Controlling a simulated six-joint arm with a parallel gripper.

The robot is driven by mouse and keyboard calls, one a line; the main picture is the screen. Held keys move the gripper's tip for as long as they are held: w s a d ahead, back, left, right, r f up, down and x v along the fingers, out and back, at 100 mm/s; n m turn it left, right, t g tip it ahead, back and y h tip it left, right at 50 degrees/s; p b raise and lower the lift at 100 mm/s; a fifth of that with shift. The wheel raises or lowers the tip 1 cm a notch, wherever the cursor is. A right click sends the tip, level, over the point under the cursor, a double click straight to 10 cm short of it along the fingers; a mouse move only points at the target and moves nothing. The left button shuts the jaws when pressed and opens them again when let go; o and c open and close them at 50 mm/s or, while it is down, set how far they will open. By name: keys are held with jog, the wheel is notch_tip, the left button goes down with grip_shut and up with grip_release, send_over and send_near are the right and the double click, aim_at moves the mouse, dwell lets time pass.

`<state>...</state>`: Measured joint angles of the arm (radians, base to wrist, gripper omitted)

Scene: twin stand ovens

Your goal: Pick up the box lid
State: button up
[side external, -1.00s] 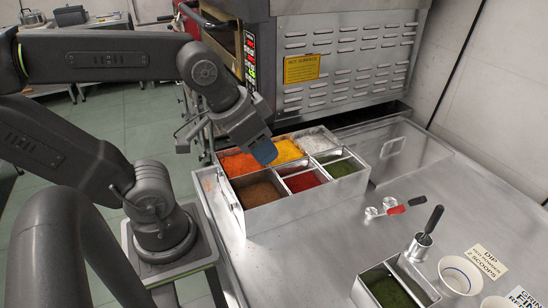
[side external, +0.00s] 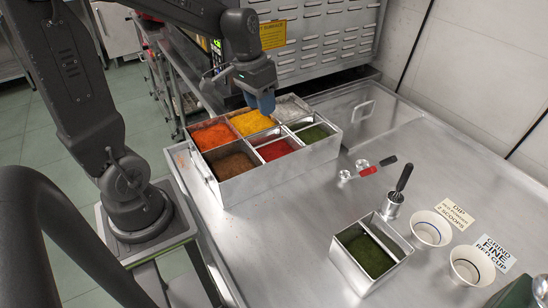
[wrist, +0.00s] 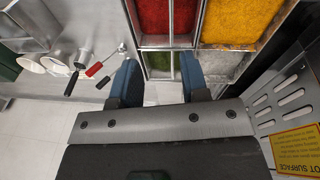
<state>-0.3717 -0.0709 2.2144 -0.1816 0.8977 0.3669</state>
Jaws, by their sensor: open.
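The box lid (side external: 348,117) is a flat metal sheet with a raised handle, lying on the steel table just behind and right of the spice box. The open spice box (side external: 285,171) is metal, with compartments of orange, yellow, white, brown, red and green powder. My gripper (side external: 262,103) has blue fingers and hangs over the back of the box, near the yellow and white powders, left of the lid and apart from it. In the wrist view the two fingers (wrist: 158,80) are spread with nothing between them. I cannot clearly make out the lid there.
A vented oven with a yellow hot-surface sign (side external: 273,34) stands behind the box. Two measuring scoops (side external: 369,170) lie in front of the lid.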

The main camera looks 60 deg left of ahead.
notch_tip(320, 180, down, 3)
jog(key=w+a, duration=0.1)
jog(key=a, duration=0.1)
send_over(273, 149)
jog(key=s+d, duration=0.4)
notch_tip(273, 149, down, 6)
jog(key=f, duration=0.1)
jog(key=shift+w+d+f, duration=0.1)
jog(key=shift+w+f, duration=0.1)
jog(key=shift+f, duration=0.7)
jog(key=shift+w+d+f, duration=0.1)
jog(key=shift+w+f, duration=0.1)
jog(key=shift+f, duration=0.7)
jog(key=shift+w+d+f, duration=0.1)
jog(key=shift+w+f, duration=0.1)
jog(key=shift+f, duration=0.7)
jog(key=shift+f, duration=0.25)
jog(key=shift+c, duration=0.4)
jog(key=shift+a, duration=0.1)
grip_shut()
